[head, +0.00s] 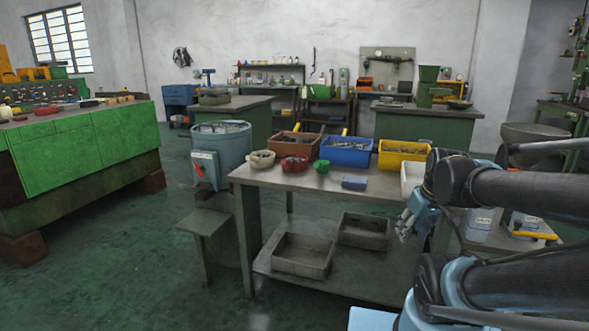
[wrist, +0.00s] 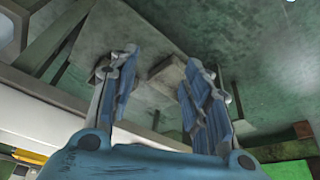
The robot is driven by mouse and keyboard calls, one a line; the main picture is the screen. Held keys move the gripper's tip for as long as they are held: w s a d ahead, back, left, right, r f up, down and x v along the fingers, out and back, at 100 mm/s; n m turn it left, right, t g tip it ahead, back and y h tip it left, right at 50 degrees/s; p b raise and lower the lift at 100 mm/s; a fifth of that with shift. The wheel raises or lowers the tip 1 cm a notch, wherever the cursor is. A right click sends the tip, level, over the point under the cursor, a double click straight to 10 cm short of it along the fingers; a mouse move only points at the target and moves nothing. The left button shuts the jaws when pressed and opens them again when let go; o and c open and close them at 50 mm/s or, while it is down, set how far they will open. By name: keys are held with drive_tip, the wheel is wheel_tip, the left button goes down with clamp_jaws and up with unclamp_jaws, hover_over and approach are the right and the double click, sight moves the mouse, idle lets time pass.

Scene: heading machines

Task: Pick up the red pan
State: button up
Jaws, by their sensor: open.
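The red pan (head: 294,163) is a small red bowl-like dish near the left part of the work table (head: 262,178). It sits between a cream bowl (head: 261,159) and a small green one (head: 321,166). Its contents are too small to tell. My gripper (head: 403,229) is at the table's right front side, well to the right of the red pan and lower than the tabletop. In the wrist view my gripper (wrist: 158,72) is open, its two blue fingers apart with nothing between them. The red pan does not show in the wrist view.
Behind the pans stand a brown bin (head: 293,145), a blue bin (head: 346,151) and a yellow bin (head: 404,155). A small blue block (head: 354,183) lies at the front. A blue-grey drum (head: 221,149) stands at the left. Grey trays (head: 302,256) sit on the lower shelf.

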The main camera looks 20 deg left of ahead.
drive_tip(key=w+a+r+n+t+y, duration=0.1)
drive_tip(key=w+a+r+n+y, duration=0.15)
drive_tip(key=w+a+n, duration=0.4)
drive_tip(key=w+a+r+n+t+y, duration=0.2)
drive_tip(key=w+a+r+n, duration=0.2)
drive_tip(key=w+a, duration=0.45)
drive_tip(key=n+t+y, duration=0.2)
drive_tip(key=n+y, duration=0.2)
drive_tip(key=n, duration=0.6)
approach(289, 163)
drive_tip(key=x, duration=0.4)
drive_tip(key=shift+w+a+f, duration=0.1)
drive_tip(key=shift+w+f, duration=0.05)
drive_tip(key=shift+w, duration=0.25)
drive_tip(key=shift+a+x, duration=0.2)
drive_tip(key=shift+x, duration=2.45)
drive_tip(key=shift+s, duration=0.2)
drive_tip(key=shift+c, duration=0.5)
clamp_jaws()
